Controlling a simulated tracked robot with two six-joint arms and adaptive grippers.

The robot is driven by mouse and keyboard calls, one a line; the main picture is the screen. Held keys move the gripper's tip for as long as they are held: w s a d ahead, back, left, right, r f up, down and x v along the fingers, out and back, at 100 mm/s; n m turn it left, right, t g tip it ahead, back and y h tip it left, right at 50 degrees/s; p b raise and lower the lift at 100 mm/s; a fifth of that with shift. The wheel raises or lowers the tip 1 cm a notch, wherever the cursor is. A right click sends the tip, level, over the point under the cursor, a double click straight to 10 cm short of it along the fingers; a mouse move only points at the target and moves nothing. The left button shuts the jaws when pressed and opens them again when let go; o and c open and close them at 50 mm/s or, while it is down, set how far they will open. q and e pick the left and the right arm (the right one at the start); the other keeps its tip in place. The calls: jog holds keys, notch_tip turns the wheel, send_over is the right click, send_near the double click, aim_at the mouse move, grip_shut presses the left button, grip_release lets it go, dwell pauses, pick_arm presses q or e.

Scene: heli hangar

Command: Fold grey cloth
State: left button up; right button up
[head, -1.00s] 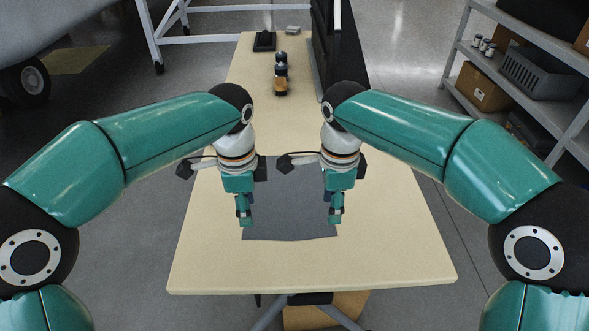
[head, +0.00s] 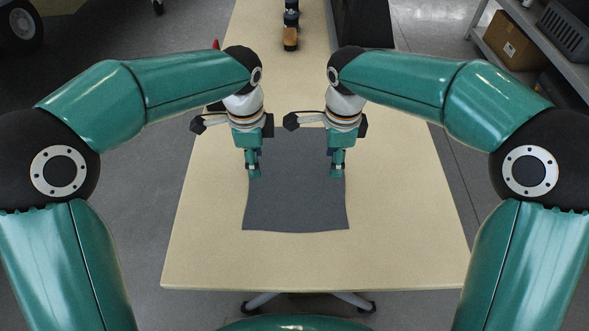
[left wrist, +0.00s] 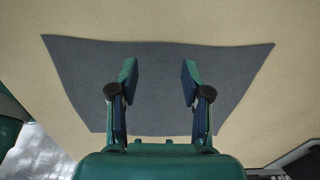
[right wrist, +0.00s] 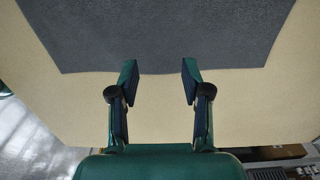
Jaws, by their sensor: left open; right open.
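The grey cloth (head: 295,200) lies flat and spread out on the pale table, its near edge slightly wavy. My left gripper (head: 253,172) is over the cloth's left side, fingers pointing down. In the left wrist view its open fingers (left wrist: 160,70) are over the cloth (left wrist: 160,100) with nothing between them. My right gripper (head: 337,172) is over the cloth's right side. In the right wrist view its open, empty fingers (right wrist: 160,70) are at an edge of the cloth (right wrist: 160,35). My arms hide part of the cloth's far side. I cannot tell whether the fingertips touch it.
The table (head: 215,255) is bare around the cloth at the left, right and front. A small bottle with an orange-brown base (head: 290,40) stands far back. A dark case or panel (head: 365,25) is at the back right. A shelf with a cardboard box (head: 512,42) stands beyond.

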pick_arm(q)
jog(key=shift+f, duration=1.15)
pick_arm(e)
jog(key=shift+f, duration=1.15)
jog(key=shift+s, duration=0.1)
pick_arm(q)
jog(key=shift+f, duration=0.2)
pick_arm(e)
jog(key=shift+f, duration=0.2)
pick_arm(q)
jog(key=shift+s, duration=0.1)
jog(key=c, duration=0.6)
pick_arm(e)
jog(key=c, duration=0.6)
pick_arm(q)
grip_shut()
pick_arm(e)
grip_shut()
pick_arm(q)
jog(key=shift+f, duration=0.1)
pick_arm(e)
jog(key=shift+s+f, duration=0.1)
